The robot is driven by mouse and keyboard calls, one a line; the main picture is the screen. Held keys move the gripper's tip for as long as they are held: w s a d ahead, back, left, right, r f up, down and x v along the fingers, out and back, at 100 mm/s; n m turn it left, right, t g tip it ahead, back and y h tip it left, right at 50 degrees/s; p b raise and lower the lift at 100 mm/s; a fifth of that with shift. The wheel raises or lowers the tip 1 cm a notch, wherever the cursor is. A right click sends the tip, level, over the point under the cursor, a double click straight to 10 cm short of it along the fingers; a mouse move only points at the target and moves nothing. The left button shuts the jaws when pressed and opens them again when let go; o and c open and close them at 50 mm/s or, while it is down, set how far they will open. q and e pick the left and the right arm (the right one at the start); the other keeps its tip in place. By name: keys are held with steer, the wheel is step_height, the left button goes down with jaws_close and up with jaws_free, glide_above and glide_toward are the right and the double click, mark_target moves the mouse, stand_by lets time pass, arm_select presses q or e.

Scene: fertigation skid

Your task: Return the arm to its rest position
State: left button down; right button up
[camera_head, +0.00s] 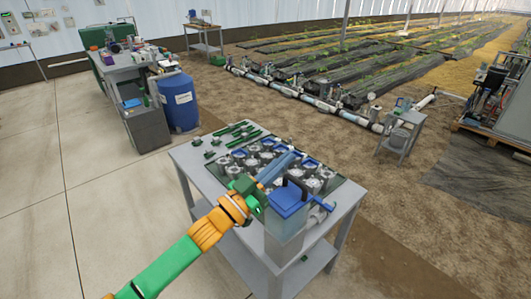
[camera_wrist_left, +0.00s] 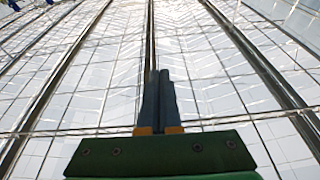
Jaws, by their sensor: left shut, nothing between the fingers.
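My left arm (camera_head: 208,228), green and orange, reaches in from the bottom left of the head view. Its gripper (camera_head: 291,157) has blue-grey fingers, shut and empty, seen in front of the skid's grey table. In the left wrist view the fingers (camera_wrist_left: 159,76) lie together with nothing between them, and the glazed roof shows behind them. The height of the gripper over the table is hard to judge. My right gripper is not in view.
The grey table (camera_head: 190,160) bears a tray of round metal parts, green pieces (camera_head: 238,132) and a blue-lidded container (camera_head: 289,198) close to my gripper. A blue barrel (camera_head: 179,103) and a workbench stand behind left. Open concrete floor (camera_head: 95,180) lies left.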

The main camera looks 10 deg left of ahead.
arm_select(q)
steer(key=s+a+r, duration=0.4)
steer(key=s, duration=0.1)
steer(key=w+a+f+n+y, duration=0.2)
steer(key=f+y, duration=0.1)
steer(key=f, duration=0.3)
steer(key=w+a+f+n+y, duration=0.1)
steer(key=w+a+f+y, duration=0.15)
steer(key=f, duration=0.45)
steer(key=s+a+f+n+g+y, duration=0.1)
steer(key=s+a+f+g+y, duration=0.1)
steer(key=f, duration=0.6)
steer(key=s+a+f+n+g+y, duration=0.1)
steer(key=s+a+f+g+y, duration=0.15)
steer(key=f, duration=0.65)
steer(key=s+a+f+n+g+y, duration=0.1)
steer(key=s+a+f, duration=0.1)
steer(key=f, duration=0.6)
steer(key=s+a+f+g+y, duration=0.15)
steer(key=s+f+g, duration=0.35)
steer(key=s+f, duration=0.8)
steer(key=s+d+f+g, duration=0.1)
steer(key=s+f, duration=0.3)
steer(key=s, duration=0.7)
steer(key=s+d+f+m+g, duration=0.1)
steer(key=s+f+g, duration=0.3)
steer(key=s, duration=0.7)
steer(key=shift+s+d+g+b, duration=0.35)
steer(key=shift+d+b, duration=0.05)
steer(key=shift+d, duration=0.3)
